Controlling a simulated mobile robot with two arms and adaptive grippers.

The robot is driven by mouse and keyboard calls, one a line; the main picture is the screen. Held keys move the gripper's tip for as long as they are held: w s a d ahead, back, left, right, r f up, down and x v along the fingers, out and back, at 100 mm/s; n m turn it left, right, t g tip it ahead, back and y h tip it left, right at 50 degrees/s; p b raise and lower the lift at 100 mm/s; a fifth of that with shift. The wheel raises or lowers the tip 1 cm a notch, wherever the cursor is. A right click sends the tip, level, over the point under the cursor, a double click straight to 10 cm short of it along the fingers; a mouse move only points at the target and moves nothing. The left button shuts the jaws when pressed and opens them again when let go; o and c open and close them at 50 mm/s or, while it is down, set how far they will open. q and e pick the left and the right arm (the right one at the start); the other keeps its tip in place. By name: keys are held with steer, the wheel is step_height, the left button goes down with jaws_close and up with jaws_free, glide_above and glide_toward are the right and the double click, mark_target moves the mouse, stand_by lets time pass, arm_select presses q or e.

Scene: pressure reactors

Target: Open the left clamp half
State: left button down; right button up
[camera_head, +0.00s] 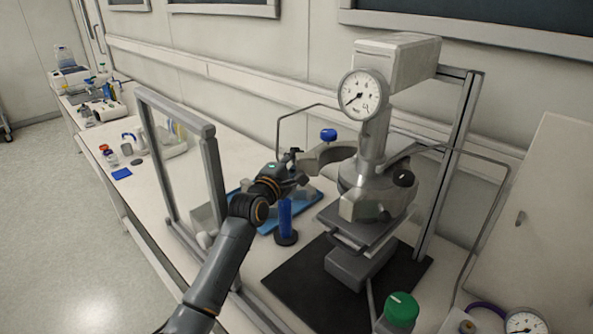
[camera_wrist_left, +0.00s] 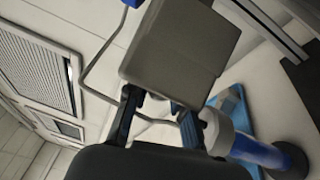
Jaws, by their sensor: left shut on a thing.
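The pressure reactor (camera_head: 372,180) stands on a stand, with a round gauge (camera_head: 363,93) on its front. The left clamp half (camera_head: 328,158) is a grey curved metal piece, swung out to the left of the reactor head and apart from the vessel. My left gripper (camera_head: 297,171) is at its outer left end. In the left wrist view the gripper (camera_wrist_left: 160,105) has its two fingers at the lower edge of a large grey block (camera_wrist_left: 180,50), the end of the clamp half. The exact finger contact is partly hidden. My right gripper is out of view.
A blue cylinder on a dark round base (camera_head: 286,222) stands just below my gripper, near a blue tray (camera_head: 268,222). A framed clear panel (camera_head: 180,165) stands left of my arm. A blue knob (camera_head: 328,134) sits behind the clamp half.

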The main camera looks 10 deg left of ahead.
arm_select(q)
steer(key=shift+w, duration=0.15)
steer(key=c, duration=1.1)
jaws_free()
steer(key=shift+c, duration=0.2)
steer(key=shift+v, duration=3.8)
